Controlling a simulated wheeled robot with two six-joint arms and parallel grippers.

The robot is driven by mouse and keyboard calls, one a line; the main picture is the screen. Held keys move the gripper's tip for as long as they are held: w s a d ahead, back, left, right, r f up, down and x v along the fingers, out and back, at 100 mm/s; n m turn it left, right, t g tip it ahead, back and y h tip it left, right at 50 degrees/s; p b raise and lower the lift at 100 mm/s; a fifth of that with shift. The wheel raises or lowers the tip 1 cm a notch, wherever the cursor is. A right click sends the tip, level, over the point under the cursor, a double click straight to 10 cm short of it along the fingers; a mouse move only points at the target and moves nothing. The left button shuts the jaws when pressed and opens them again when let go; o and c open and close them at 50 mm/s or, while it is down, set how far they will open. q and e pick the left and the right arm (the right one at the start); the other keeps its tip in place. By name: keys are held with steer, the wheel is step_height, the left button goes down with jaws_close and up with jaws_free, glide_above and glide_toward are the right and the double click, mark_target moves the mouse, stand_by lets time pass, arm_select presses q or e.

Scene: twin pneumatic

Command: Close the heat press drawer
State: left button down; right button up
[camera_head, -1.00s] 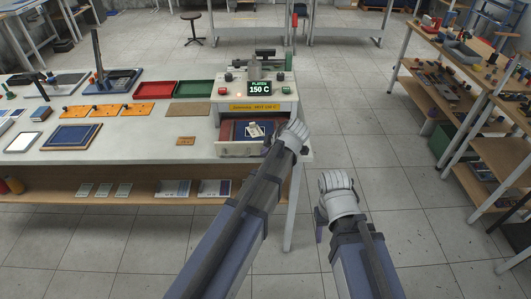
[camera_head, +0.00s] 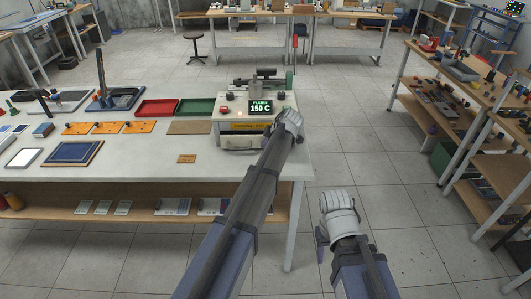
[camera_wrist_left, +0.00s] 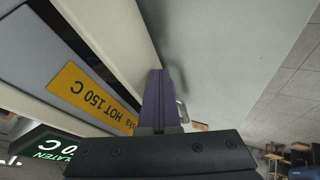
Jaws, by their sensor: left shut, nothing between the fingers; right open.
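The heat press (camera_head: 228,103) stands at the right end of the white bench, with a lit 150 C display and a yellow hot label (camera_wrist_left: 92,95). Its drawer (camera_head: 240,142) sits under the label, its front close to the press body and its inside no longer visible. In the left wrist view the pale drawer front (camera_wrist_left: 112,28) runs beside a dark gap. My left gripper (camera_wrist_left: 158,76) is shut and empty, its tips at the drawer front; contact is unclear. In the head view my own wrist hides them. My right gripper (camera_head: 323,238) is open, low, right of the bench.
Red (camera_head: 156,108) and green (camera_head: 195,107) trays, orange plates (camera_head: 108,127) and a blue framed board (camera_head: 73,152) lie on the bench left of the press. A small tan tag (camera_head: 187,159) lies before it.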

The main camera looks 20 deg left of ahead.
arm_select(q)
steer(key=shift+w+a, duration=0.25)
steer(key=shift+w, duration=0.7)
steer(key=shift+w+a+r, duration=0.1)
steer(key=shift+w, duration=0.15)
